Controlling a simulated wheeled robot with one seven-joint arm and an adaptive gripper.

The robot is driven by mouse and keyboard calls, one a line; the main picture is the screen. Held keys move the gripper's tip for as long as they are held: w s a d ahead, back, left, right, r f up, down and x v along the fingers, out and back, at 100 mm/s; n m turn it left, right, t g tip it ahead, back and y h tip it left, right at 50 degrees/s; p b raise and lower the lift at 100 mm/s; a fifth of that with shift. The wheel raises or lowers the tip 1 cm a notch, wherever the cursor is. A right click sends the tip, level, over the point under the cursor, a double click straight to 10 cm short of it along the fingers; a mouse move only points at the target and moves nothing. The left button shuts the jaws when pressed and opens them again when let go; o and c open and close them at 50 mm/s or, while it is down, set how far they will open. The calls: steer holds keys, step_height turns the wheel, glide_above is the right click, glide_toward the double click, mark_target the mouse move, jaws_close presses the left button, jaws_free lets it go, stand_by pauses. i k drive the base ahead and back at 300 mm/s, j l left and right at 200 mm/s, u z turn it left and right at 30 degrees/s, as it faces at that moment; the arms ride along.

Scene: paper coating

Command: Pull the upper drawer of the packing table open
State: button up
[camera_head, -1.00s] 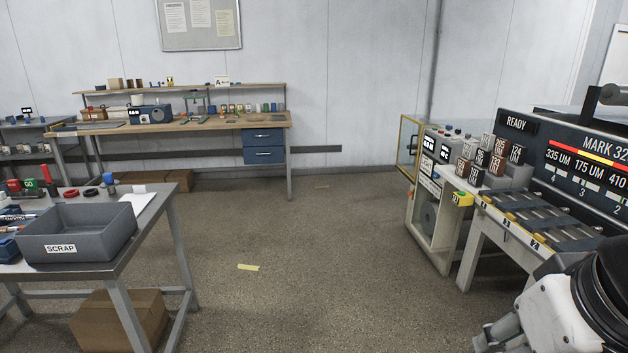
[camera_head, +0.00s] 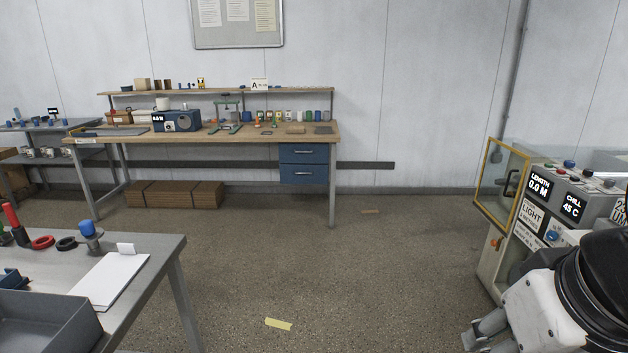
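The packing table (camera_head: 230,140) stands against the back wall, with a wooden top and a shelf above it. Two blue drawers hang under its right end. The upper drawer (camera_head: 303,153) and the lower drawer (camera_head: 303,174) both look shut, each with a light handle on its front. My arm shows at the lower right, far from the drawers. Part of my gripper (camera_head: 484,330) shows at the bottom edge; its fingertips are not clear enough to tell open from shut.
A grey table (camera_head: 140,270) with a grey bin (camera_head: 45,320) stands at the near left. A machine (camera_head: 555,210) with an open yellow-framed door (camera_head: 500,185) stands at the right. Open floor (camera_head: 350,260) lies between them, with a yellow tape strip (camera_head: 278,324). Flat cardboard (camera_head: 175,194) lies under the packing table.

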mark_target(288, 152)
steer(key=i, duration=3.85)
steer(key=i+j+z, duration=0.2)
steer(key=i, duration=0.45)
steer(key=i+z, duration=0.2)
steer(key=i, duration=0.45)
steer(key=j, duration=0.05)
